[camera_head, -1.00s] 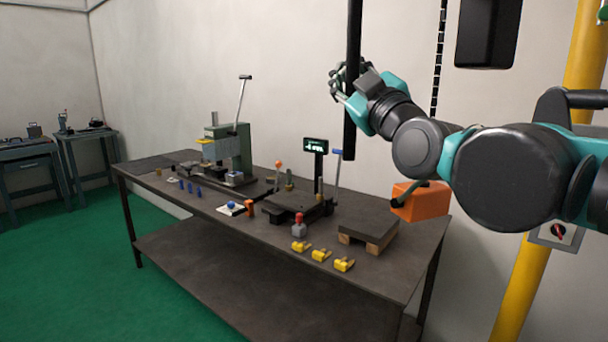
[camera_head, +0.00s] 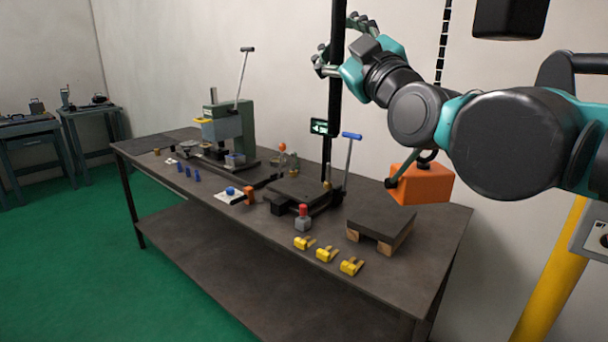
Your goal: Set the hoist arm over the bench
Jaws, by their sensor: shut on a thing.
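My gripper (camera_head: 340,52) is shut on a black upright bar (camera_head: 337,88) above the back of the bench (camera_head: 395,282). The bar's top leaves the picture, and its lower end lines up with a small green display, so its exact end is hard to tell. A yellow column (camera_head: 548,290) stands at the right, partly hidden by my arm. A black hoist body (camera_head: 510,15) and a dark chain (camera_head: 443,45) show at the top. An orange block with a dark hook (camera_head: 422,186) hangs below my arm, near the bench's right end. The hoist arm itself is not visible.
The bench bears a green press (camera_head: 232,130), a blue-handled lever (camera_head: 349,155), a display (camera_head: 322,126), a dark plate on wooden blocks (camera_head: 380,222) and several yellow pieces (camera_head: 327,254). Green floor (camera_head: 140,285) is clear in front. A grey switch box (camera_head: 592,238) is at the right.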

